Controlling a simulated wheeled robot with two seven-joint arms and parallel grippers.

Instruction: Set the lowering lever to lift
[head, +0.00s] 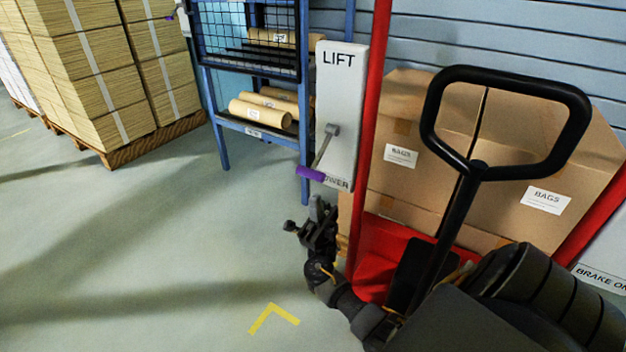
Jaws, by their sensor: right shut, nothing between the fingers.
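The lowering lever (324,150) is a grey arm with a purple grip (310,173). It is mounted on a pale upright panel (344,90) marked LIFT at the top and LOWER at the bottom, the latter partly covered. The lever slants down and left from its pivot, its grip at the LOWER end. My right gripper (318,207) is shut and empty, just below the grip, and looks apart from it. My left gripper is not in view.
A red-framed truck with a black loop handle (505,77) and BAGS cartons (440,145) stands at right. A BRAKE ON label (601,280) is at far right. Behind are a blue rack (211,120) with rolls and stacked sheets on a pallet (150,143). Floor at left is clear.

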